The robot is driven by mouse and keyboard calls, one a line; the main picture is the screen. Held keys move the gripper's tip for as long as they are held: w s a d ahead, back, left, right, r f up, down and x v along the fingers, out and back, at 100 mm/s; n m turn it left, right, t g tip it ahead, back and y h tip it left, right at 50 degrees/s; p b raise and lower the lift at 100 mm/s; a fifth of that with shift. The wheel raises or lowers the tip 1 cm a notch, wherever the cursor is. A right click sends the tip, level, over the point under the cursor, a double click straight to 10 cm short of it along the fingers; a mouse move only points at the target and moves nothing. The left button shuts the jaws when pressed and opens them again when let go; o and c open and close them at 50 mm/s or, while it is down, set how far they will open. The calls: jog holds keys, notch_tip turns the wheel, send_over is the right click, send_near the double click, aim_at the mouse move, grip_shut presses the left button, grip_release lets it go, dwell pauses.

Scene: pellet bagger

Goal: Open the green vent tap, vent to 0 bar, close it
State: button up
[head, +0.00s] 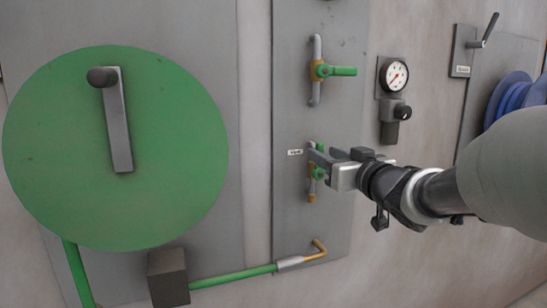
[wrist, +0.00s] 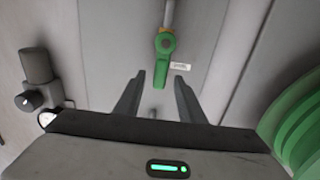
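The green vent tap (head: 318,172) is on the grey panel beside a small white label, partly hidden by my gripper in the head view. In the wrist view the tap (wrist: 165,43) sits ahead, its green handle (wrist: 160,77) pointing down in that picture, roughly in line with the pipe. My gripper (head: 314,158) is at the tap. In the wrist view its two fingers (wrist: 159,79) are apart, with the handle's end showing between them. I see no contact; the depth gap is unclear. The round pressure gauge (head: 397,75) is up and right; its reading is too small to tell.
Another green-handled tap (head: 337,71) is above, its handle horizontal. A dark knob (head: 402,111) is below the gauge. A large green disc (head: 115,190) with a crank handle (head: 116,120) is at left. A green pipe (head: 232,276) runs below. A blue reel (head: 508,98) is at right.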

jog(key=shift+w+a, duration=0.15)
jog(key=shift+w, duration=0.25)
jog(key=shift+c, duration=0.4)
grip_shut()
